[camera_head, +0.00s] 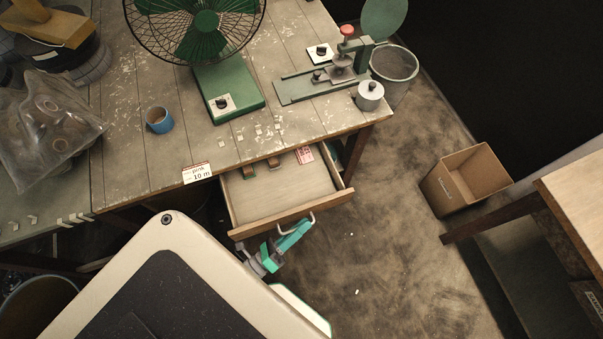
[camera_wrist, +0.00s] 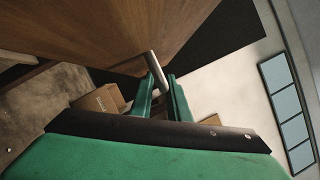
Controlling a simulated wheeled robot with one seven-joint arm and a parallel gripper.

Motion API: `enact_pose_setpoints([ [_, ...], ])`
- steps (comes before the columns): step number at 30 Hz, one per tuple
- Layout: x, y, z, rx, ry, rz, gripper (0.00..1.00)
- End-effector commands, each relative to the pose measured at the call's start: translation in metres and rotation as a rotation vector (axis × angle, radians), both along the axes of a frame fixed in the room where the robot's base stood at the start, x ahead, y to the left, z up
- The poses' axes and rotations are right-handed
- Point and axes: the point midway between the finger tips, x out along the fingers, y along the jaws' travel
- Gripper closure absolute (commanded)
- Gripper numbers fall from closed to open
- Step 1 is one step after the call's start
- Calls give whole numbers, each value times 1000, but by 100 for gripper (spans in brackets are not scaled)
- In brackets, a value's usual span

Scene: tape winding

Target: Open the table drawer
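The table drawer (camera_head: 275,205) is pulled well out from under the worn wooden table (camera_head: 130,80), with its inside showing. Its metal handle (camera_head: 312,217) is on the front panel. My gripper (camera_head: 294,232), with green fingers, is at the drawer front. In the wrist view, the metal handle bar (camera_wrist: 155,68) runs between the two green fingertips (camera_wrist: 161,85), which look closed on it. The drawer's brown wooden front (camera_wrist: 110,30) fills the upper left of that view.
A cardboard box (camera_head: 465,180) stands on the floor at right.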

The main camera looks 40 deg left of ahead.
Motion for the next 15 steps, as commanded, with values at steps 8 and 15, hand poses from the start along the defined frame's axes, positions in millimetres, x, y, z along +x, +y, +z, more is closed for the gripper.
enact_pose_setpoints([
  [8, -40, 8, -10, -2, 4, 0, 85],
  [15, -80, 16, -18, -2, 3, 0, 85],
])
